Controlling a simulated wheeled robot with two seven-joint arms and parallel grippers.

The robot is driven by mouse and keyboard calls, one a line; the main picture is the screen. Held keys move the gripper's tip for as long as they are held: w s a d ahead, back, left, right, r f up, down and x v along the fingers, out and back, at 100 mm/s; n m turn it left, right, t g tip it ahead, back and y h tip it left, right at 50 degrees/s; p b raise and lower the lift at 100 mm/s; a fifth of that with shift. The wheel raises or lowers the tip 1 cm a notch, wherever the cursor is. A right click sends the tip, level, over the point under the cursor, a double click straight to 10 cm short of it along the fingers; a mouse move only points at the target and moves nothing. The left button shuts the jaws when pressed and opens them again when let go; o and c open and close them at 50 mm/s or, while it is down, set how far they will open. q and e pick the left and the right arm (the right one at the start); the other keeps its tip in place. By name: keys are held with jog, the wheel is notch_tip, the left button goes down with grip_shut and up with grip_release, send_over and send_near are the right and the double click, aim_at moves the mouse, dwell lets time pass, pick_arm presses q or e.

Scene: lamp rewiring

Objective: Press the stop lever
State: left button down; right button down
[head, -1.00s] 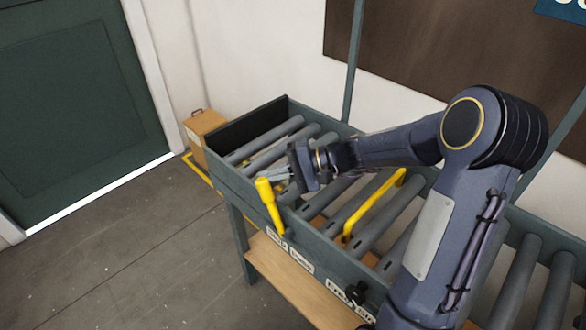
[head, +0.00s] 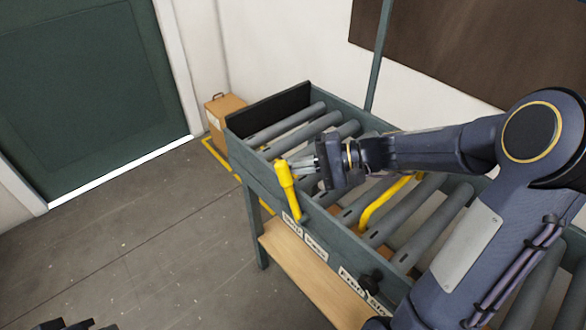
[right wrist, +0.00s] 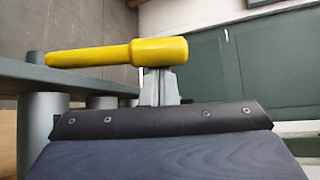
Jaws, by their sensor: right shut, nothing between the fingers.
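The yellow stop lever (head: 288,190) stands on the near side rail of the roller conveyor, at its left part in the head view. In the right wrist view the lever (right wrist: 110,54) lies across the picture, its thick grip end in front of my fingertips. My right gripper (head: 304,167) is shut and empty, just behind the lever's upper end on the roller side. In the wrist view its fingers (right wrist: 160,86) reach up to the grip and seem to touch it; a small gap cannot be ruled out. A dark part at the bottom left edge may be my left gripper, mostly cut off.
A yellow bent bar (head: 384,202) lies across the rollers right of the gripper. A black knob (head: 371,281) and white labels (head: 292,225) are on the near rail. A cardboard box (head: 223,112) stands behind the conveyor's left end. The floor at left is clear.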

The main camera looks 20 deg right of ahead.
jog(key=shift+s+d+r+n+t+y+b, duration=0.1)
jog(key=shift+s+d+n+t+y+b, duration=0.35)
jog(key=shift+b, duration=0.95)
jog(key=shift+s+a+n+t+y+b, duration=0.15)
jog(key=shift+s+b, duration=0.45)
jog(key=shift+b, duration=0.75)
jog(key=shift+s+d+r+n+t+y+b, duration=0.15)
jog(key=shift+s+d+n+y+b, duration=0.3)
jog(key=shift+b, duration=0.95)
jog(key=shift+s+a+b, duration=0.1)
jog(key=shift+s+b, duration=0.2)
jog(key=shift+s, duration=0.05)
jog(key=shift+s+r+n+b, duration=0.25)
jog(key=shift+s+r+b, duration=0.1)
jog(key=shift+s, duration=0.1)
jog(key=shift+s+d, duration=0.3)
jog(key=v, duration=0.7)
jog(key=shift+s+d, duration=0.25)
jog(key=shift+d, duration=0.1)
